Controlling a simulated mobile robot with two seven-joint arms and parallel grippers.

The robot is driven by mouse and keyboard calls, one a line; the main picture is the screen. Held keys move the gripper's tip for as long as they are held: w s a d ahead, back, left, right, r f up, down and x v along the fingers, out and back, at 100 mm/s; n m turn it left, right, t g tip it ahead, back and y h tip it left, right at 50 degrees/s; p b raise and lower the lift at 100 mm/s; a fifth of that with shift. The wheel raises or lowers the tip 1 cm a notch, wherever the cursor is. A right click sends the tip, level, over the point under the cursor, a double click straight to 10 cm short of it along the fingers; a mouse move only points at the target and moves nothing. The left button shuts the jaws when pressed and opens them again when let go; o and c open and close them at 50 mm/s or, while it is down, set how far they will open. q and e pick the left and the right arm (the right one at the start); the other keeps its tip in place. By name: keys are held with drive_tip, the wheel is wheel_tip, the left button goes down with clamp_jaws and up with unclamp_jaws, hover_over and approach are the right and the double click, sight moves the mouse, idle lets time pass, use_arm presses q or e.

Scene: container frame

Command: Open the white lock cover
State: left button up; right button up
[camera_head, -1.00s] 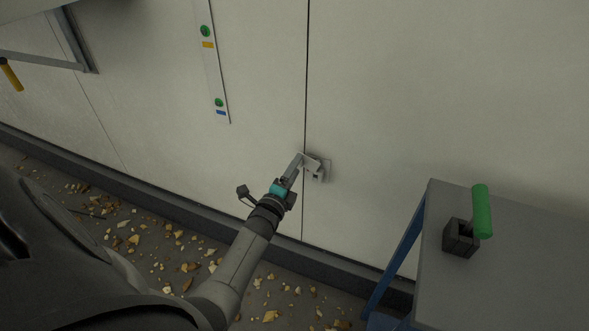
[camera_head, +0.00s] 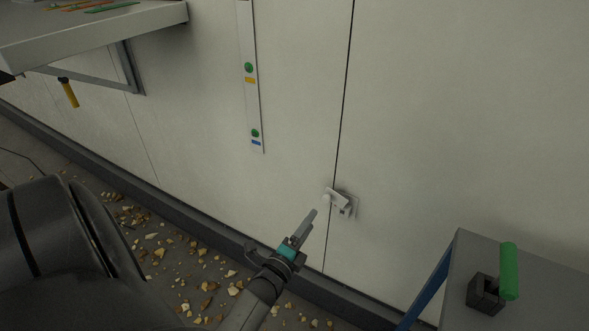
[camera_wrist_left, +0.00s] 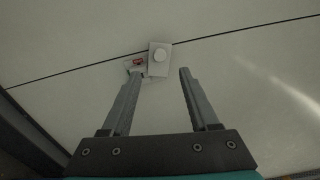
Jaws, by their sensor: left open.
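The white lock cover (camera_head: 341,201) is on the pale wall beside the dark vertical seam. It sticks out from the wall at an angle. In the left wrist view the cover (camera_wrist_left: 160,56) is a small pale plate with a round knob, and a red part (camera_wrist_left: 138,62) shows on the lock body just left of it. My left gripper (camera_head: 311,215) is below and left of the lock, apart from it. In the left wrist view its two fingers (camera_wrist_left: 160,73) are spread, with nothing between them. My right gripper is not in view.
A grey table (camera_head: 543,285) with a dark block (camera_head: 484,295) and green handle (camera_head: 509,270) stands at lower right. A shelf (camera_head: 100,32) is at upper left. A strip with green buttons (camera_head: 249,90) is on the wall. Leaf-like debris litters the floor.

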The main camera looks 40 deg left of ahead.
use_arm(q)
drive_tip(key=p+v, duration=0.1)
drive_tip(key=v, duration=0.5)
drive_tip(key=shift+s, duration=0.4)
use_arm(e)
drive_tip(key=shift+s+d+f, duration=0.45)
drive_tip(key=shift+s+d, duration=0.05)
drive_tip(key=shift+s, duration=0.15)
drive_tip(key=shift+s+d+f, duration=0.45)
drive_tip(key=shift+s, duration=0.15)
